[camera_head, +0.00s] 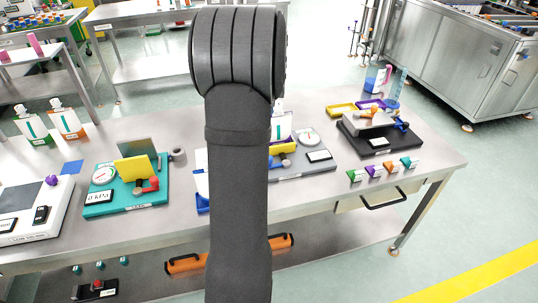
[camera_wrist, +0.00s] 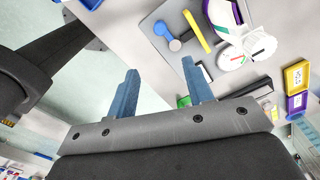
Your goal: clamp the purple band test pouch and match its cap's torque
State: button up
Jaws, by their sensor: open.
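A white pouch with a purple band and a green stripe (camera_head: 281,126) stands on a grey fixture (camera_head: 300,168), partly hidden behind my arm. The dial also shows in the head view (camera_head: 308,136). My gripper (camera_wrist: 160,67) is open and empty, its two blue fingers apart from the fixture. In the head view my arm hides it.
A teal fixture with a yellow plate (camera_head: 135,168) stands left, a black fixture (camera_head: 378,138) right. Pouches with green (camera_head: 32,126) and orange (camera_head: 67,121) bands stand at the back left. A white device (camera_head: 35,208) sits far left.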

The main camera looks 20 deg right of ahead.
notch_tip(320, 180, down, 17)
jog(key=shift+f, duration=0.1)
dwell(0.3)
grip_shut()
